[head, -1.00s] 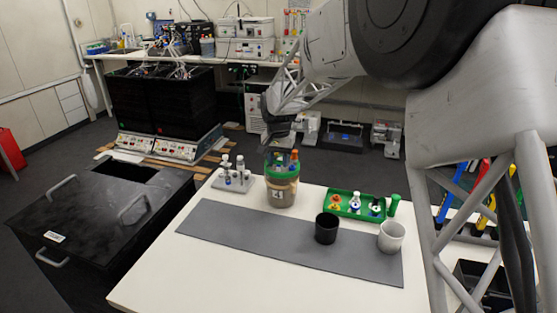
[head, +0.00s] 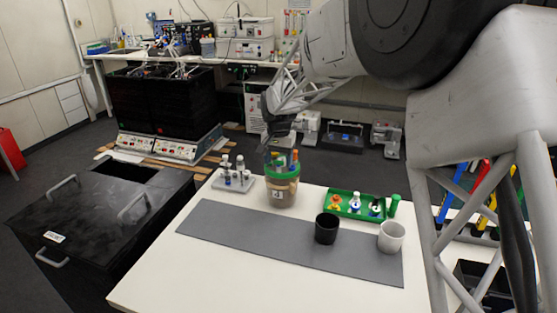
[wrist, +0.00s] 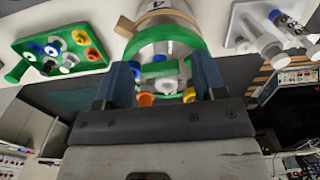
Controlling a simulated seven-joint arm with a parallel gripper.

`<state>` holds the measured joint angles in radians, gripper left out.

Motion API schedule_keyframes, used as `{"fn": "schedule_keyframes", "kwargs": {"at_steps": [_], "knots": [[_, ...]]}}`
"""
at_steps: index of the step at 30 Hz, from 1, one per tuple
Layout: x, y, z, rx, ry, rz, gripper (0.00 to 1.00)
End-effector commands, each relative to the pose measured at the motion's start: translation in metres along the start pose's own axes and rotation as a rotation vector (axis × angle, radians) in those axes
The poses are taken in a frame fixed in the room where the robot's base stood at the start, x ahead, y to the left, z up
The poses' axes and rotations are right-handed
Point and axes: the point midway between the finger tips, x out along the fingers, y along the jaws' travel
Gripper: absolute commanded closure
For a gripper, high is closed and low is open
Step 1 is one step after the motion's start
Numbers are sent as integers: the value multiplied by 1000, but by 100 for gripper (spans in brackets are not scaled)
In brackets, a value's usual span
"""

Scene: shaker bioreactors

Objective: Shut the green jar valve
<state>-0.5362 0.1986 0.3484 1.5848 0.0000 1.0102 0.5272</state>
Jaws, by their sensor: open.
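The jar (head: 281,192) stands upright at the table's back edge, with a green-rimmed lid (wrist: 173,47) and a tan band around it. I cannot tell for sure which is the valve. My gripper (wrist: 164,72) is open above the lid, its two blue fingers on either side of the fittings. It hangs over the jar in the head view (head: 277,146). Contact cannot be told.
A green tray (head: 341,212) of small bottles stands right of the jar, a grey rack (head: 232,184) with vials left of it. The mat's left part is clear.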

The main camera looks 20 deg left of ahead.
Motion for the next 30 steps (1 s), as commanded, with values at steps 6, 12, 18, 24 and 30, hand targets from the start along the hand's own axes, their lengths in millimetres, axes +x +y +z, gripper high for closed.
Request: {"fn": "schedule_keyframes", "kwargs": {"at_steps": [6,12,18,24,30], "knots": [[-16,0,0,0,2,-1,36],[-41,0,0,0,3,-2,36],[-65,0,0,0,3,-1,36],[-76,0,0,0,1,0,36],[-77,0,0,0,1,0,36]]}}
